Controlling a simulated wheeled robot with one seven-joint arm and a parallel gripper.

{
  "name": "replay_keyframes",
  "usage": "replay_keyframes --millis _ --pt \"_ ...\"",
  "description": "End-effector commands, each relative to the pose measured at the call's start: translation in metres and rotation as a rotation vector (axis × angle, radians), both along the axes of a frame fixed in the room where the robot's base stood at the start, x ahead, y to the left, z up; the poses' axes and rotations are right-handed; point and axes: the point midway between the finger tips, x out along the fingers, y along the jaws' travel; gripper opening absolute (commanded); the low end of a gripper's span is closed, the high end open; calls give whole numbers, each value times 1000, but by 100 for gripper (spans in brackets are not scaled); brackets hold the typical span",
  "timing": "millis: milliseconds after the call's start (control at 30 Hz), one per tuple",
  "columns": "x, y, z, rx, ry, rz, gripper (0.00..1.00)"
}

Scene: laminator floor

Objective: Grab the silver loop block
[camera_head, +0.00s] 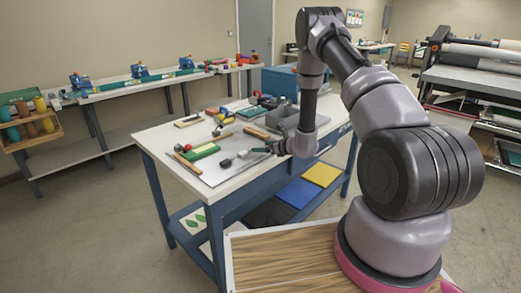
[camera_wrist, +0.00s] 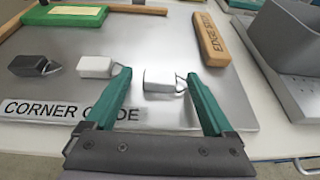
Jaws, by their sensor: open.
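A small silver-white block (camera_wrist: 160,80) with a wire loop on its right side lies on the grey metal sheet (camera_wrist: 150,45) in the wrist view. My gripper (camera_wrist: 158,74) is open, its two teal fingers to the left and right of this block with gaps on both sides. A white block (camera_wrist: 97,67) lies just left of the left finger, and a dark block (camera_wrist: 30,66) with a pointed loop lies farther left. In the head view my gripper (camera_head: 268,149) is low over the front right of the sheet.
A green block (camera_wrist: 62,30) lies at the back left. In the head view, more tools lie on the workbench (camera_head: 160,135).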

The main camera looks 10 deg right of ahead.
Motion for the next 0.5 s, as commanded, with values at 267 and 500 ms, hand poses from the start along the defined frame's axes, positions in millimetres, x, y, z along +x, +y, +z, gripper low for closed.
replay_keyframes --millis 267,500 --pt "4 2 -2 0 0 -1 88" --pt "4 2 -2 1 1 0 3"
